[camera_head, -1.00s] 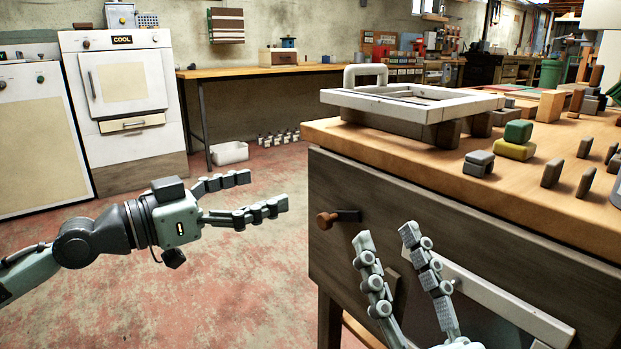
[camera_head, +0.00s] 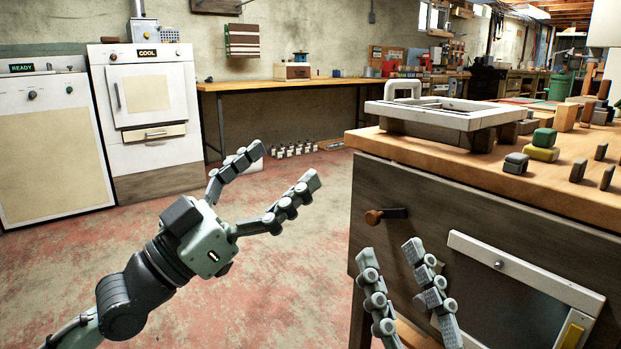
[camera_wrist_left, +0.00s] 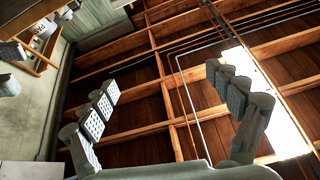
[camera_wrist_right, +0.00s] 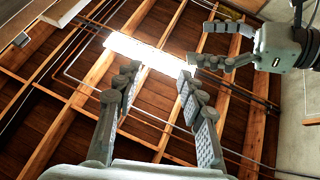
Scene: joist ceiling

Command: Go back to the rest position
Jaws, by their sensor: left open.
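My left gripper (camera_head: 277,172) is open and empty over the red and grey floor, left of the wooden workbench, its fingers pointing up and to the right. In the left wrist view its spread fingers (camera_wrist_left: 168,105) have only the joist ceiling beyond them. My right gripper (camera_head: 392,255) is in front of the workbench's dark side, fingers pointing up, apart and with nothing between them. The right wrist view shows the gap between its fingers (camera_wrist_right: 158,90) and the ceiling behind. My left gripper also shows at the top of that view.
Appliances (camera_head: 150,98) stand at back left. The middle floor is clear.

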